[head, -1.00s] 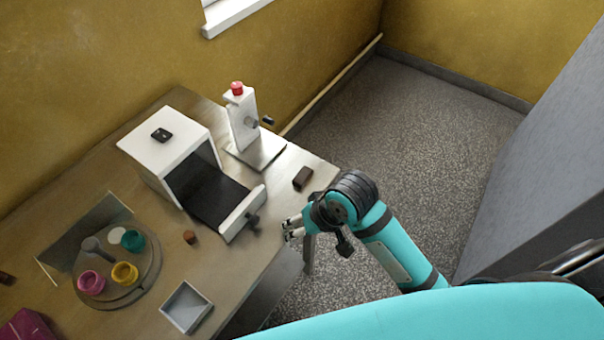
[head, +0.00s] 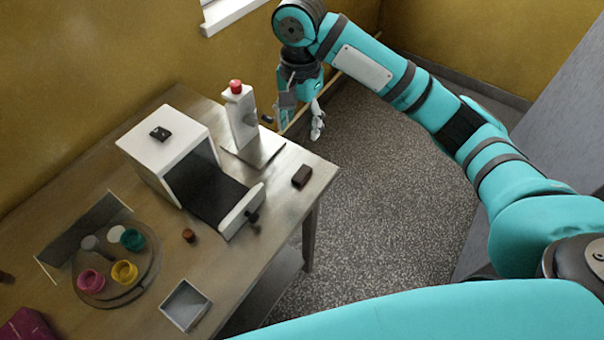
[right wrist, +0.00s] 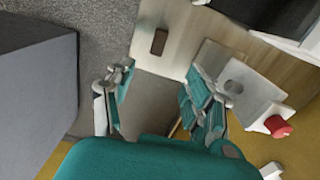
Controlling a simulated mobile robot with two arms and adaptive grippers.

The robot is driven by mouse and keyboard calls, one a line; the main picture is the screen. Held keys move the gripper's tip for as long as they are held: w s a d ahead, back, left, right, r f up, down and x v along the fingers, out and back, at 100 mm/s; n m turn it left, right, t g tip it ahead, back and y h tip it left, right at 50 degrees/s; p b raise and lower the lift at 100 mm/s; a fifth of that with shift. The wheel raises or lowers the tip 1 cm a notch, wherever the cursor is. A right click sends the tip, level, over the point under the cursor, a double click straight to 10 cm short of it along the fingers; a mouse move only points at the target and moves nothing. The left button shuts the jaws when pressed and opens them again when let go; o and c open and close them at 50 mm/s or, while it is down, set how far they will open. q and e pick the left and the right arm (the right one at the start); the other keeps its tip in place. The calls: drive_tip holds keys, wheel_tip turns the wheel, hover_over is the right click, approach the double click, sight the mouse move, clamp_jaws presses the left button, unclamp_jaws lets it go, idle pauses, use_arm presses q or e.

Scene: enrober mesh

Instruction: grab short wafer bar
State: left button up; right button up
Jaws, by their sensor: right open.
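A short dark brown bar (head: 302,176), which looks like the short wafer bar, lies on the wooden table near its right edge. In the right wrist view the same bar (right wrist: 159,41) shows at the top, beyond the fingertips. My right gripper (head: 301,112) is open and empty. It hangs past the table's far right edge, beside the white stand and apart from the bar. Its spread fingers also show in the right wrist view (right wrist: 160,82). My left gripper is not in view.
A white stand with a red knob (head: 236,87) is close to my right gripper. A white enrober box (head: 168,150) with a dark belt is left of the bar. A round tray (head: 142,262) holds coloured cups. A small square dish (head: 186,305) is at the front edge.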

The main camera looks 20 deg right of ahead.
drive_tip(key=p, duration=0.2)
hover_over(300, 176)
drive_tip(key=f, duration=1.2)
drive_tip(key=shift+w+d, duration=0.15)
drive_tip(key=shift+w, duration=0.15)
drive_tip(key=f, duration=0.2)
drive_tip(key=f+p, duration=0.1)
drive_tip(key=f, duration=0.1)
drive_tip(key=shift+s+a+f, duration=0.1)
drive_tip(key=shift+s+a, duration=0.1)
drive_tip(key=shift+s, duration=0.15)
drive_tip(key=shift+f, duration=0.55)
drive_tip(key=c, duration=0.9)
